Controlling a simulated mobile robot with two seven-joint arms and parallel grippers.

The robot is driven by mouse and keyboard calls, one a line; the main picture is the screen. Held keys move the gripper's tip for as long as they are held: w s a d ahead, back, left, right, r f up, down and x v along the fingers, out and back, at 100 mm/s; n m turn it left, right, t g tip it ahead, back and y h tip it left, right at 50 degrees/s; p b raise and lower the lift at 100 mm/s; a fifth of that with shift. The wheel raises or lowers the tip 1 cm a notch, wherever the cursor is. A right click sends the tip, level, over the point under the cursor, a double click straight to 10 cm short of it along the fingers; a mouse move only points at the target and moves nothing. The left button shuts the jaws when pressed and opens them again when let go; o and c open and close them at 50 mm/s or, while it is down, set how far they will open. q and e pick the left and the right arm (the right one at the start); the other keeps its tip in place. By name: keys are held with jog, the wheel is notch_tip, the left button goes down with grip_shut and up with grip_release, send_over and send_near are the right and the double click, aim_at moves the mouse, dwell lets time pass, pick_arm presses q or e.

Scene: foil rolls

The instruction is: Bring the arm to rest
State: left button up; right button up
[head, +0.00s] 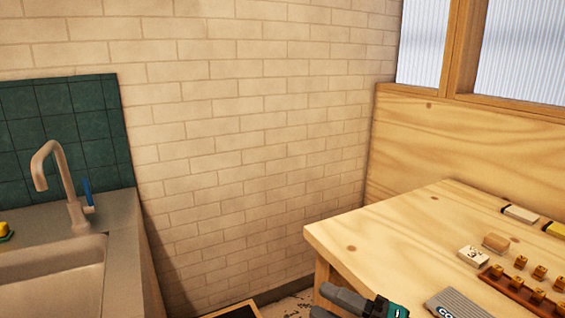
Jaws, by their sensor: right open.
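My right gripper (322,300) shows at the bottom edge of the head view, right of centre. Its two dark grey fingers point left and are apart, with nothing seen between them. A teal part (396,310) sits behind the fingers, and the rest of the arm is cut off by the frame. The gripper appears in front of the near left corner of the wooden table (370,232). My left gripper is not in view.
The table holds a grey lettered item (461,303), a white tile marked 3 (473,257), a small wooden block (495,242) and a rack (515,284) of small wooden pieces. A sink (50,280) with a tap (62,180) stands left. A brick wall (240,130) lies behind.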

jog(key=s+d+f+m+h, duration=0.3)
jog(key=s+f+m+h, duration=0.1)
jog(key=f+m, duration=0.3)
jog(key=s+d+f+m+h, duration=0.3)
jog(key=s+f+m+h, duration=0.2)
jog(key=f+m, duration=0.3)
jog(key=s+d+f+m+t+h, duration=0.1)
jog(key=s+d+f+m+h, duration=0.2)
jog(key=m, duration=0.8)
notch_tip(320, 180, down, 6)
jog(key=s+h, duration=0.2)
jog(key=h, duration=0.2)
jog(key=shift+d+r, duration=0.25)
jog(key=shift+d, duration=0.05)
jog(key=shift+s, duration=0.1)
